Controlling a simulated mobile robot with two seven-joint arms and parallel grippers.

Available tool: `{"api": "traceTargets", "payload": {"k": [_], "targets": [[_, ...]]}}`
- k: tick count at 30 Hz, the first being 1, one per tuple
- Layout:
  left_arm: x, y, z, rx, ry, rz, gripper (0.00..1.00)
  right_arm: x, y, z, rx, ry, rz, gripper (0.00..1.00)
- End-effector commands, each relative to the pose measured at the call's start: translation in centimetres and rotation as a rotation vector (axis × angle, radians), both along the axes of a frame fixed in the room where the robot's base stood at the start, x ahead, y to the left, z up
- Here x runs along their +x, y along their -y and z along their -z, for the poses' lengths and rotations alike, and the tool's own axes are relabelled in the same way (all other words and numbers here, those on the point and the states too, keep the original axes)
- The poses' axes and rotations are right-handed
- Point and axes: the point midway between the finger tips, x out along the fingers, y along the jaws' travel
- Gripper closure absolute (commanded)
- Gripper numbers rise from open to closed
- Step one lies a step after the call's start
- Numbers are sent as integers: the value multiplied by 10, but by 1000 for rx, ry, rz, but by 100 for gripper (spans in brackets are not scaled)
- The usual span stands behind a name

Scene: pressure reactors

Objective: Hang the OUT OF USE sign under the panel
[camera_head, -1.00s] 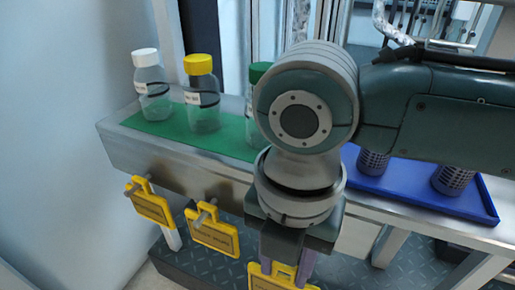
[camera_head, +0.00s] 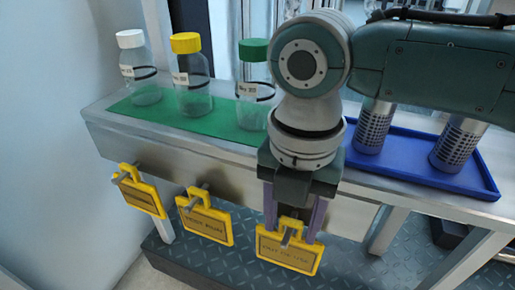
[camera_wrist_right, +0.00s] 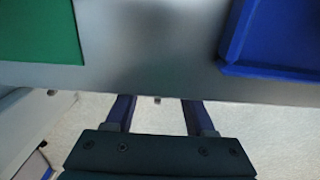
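The yellow OUT OF USE sign (camera_head: 288,254) hangs from a peg on the front of the bench, the rightmost of three similar signs. My right gripper (camera_head: 294,226) points down in front of the bench edge. Its two purple fingers are apart, one on each side of the sign's handle, with gaps visible beside it. In the right wrist view the fingers (camera_wrist_right: 158,118) are also apart, with a small peg tip between them and no sign visible. The panel cannot be made out in these views. My left gripper is not in view.
Two more yellow signs, left (camera_head: 140,192) and middle (camera_head: 204,220), hang from pegs. Bottles with white (camera_head: 138,68), yellow (camera_head: 190,77) and green (camera_head: 254,85) caps stand on a green mat (camera_head: 215,128). A blue tray (camera_head: 400,165) holds metal cylinders (camera_head: 458,146).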

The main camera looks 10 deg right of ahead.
Motion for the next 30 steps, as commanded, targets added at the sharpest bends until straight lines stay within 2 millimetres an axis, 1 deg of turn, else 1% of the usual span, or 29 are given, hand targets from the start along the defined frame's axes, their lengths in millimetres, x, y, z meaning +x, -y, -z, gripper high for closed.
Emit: {"api": "traceTargets", "payload": {"k": [1,3,11,15,16,18,22,27,30], "targets": [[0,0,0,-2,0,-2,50,0,0,0,0,0,0,39],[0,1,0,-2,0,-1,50,0,0,0,0,0,0,31],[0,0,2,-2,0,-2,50,0,0,1,1,1,0,31],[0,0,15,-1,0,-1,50,1,0,3,1,3,-1,31],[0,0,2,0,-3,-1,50,1,0,-12,2,3,-1,31],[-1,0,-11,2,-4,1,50,1,-1,-30,3,3,-1,31],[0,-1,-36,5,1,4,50,1,7,-61,2,1,1,31],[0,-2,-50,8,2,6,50,2,8,-87,2,3,1,31],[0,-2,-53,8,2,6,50,1,8,-96,1,1,1,31]]}}
